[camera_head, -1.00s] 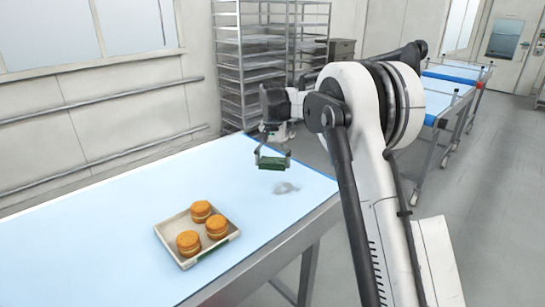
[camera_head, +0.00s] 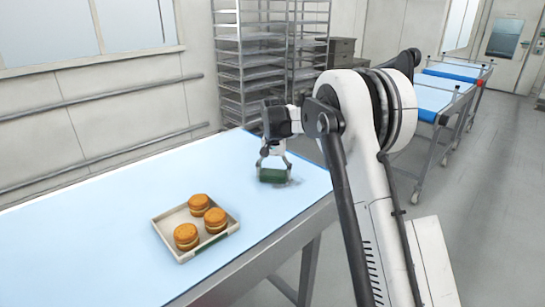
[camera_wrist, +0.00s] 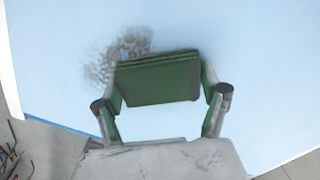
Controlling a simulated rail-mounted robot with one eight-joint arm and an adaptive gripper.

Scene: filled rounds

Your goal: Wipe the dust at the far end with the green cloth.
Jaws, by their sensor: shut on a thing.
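My gripper (camera_head: 273,169) is shut on the green cloth (camera_head: 272,176), a folded block held between the two fingers. It is over the far end of the blue table. The cloth is at or just above the surface; I cannot tell if it touches. In the wrist view the cloth (camera_wrist: 160,82) spans between the fingertips. The grey dust patch (camera_wrist: 120,55) shows beside and beyond the cloth's upper left edge, and the cloth may cover part of it. In the head view only a little of the dust (camera_head: 295,181) shows at the cloth's right.
A beige tray (camera_head: 161,235) with three filled rounds (camera_head: 215,220) lies on the nearer part of the blue table (camera_head: 90,240). Table space between tray and cloth is clear. Metal racks (camera_head: 250,65) stand behind the table's far end.

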